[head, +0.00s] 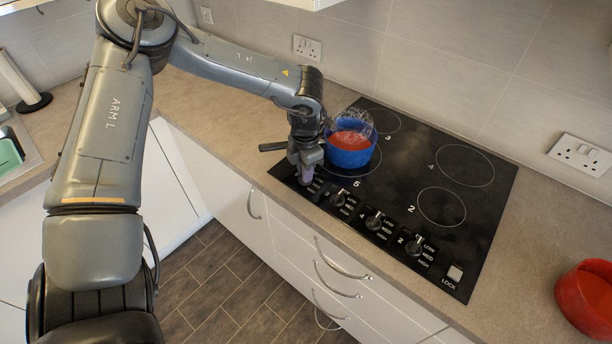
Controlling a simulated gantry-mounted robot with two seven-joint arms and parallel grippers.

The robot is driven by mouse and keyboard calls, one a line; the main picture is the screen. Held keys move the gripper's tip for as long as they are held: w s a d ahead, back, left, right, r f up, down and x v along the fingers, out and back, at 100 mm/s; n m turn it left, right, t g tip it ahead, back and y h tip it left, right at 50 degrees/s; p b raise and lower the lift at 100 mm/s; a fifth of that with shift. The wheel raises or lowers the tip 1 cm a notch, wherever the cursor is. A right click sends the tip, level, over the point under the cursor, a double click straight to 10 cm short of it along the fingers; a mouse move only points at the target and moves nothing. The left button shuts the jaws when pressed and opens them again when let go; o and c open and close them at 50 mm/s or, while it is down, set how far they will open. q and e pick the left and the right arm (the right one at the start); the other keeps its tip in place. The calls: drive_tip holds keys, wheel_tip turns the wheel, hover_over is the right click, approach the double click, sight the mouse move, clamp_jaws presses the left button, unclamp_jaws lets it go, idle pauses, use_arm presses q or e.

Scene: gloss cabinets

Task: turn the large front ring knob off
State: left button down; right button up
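The black hob (458,232) has several round knobs along its front edge. Three show clearly: a left one (338,198), a middle one (374,221) and a right one (414,246). A blue pot (349,157) with red contents stands on the ring by the "5" mark, with white steam or bubbles above it. My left gripper (305,176) points down at the left end of the knob row, just left of the pot. Its fingers hide what is beneath, so I cannot tell whether they touch or grip a knob. My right gripper is not in view.
Bare rings lie at the back and right of the hob. A LOCK switch (455,273) is at its front right corner. A red pot (588,298) stands on the worktop at far right. White drawers (318,262) are below; tiled wall with sockets (581,155) behind.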

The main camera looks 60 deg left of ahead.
use_arm(q)
drive_tip(key=shift+f+n+b, duration=0.1)
drive_tip(key=shift+n+b, duration=0.6)
drive_tip(key=shift+n, duration=0.3)
drive_tip(key=shift+n+b, duration=0.35)
drive_tip(key=shift+n, duration=0.75)
drive_tip(key=c, duration=1.2)
unclamp_jaws()
drive_tip(key=shift+c, duration=0.2)
drive_tip(key=shift+s+d+r+p, duration=0.15)
drive_tip(key=shift+s+r+p, duration=0.3)
drive_tip(key=shift+r+p, duration=0.2)
drive_tip(key=shift+s+d+r+p, duration=0.35)
drive_tip(key=shift+s+r+p, duration=0.4)
drive_tip(key=shift+s+p, duration=0.15)
drive_tip(key=shift+s+d+r+p, duration=0.3)
drive_tip(key=shift+s+r+p, duration=0.45)
drive_tip(key=shift+s, duration=0.15)
drive_tip(key=shift+s+d, duration=0.1)
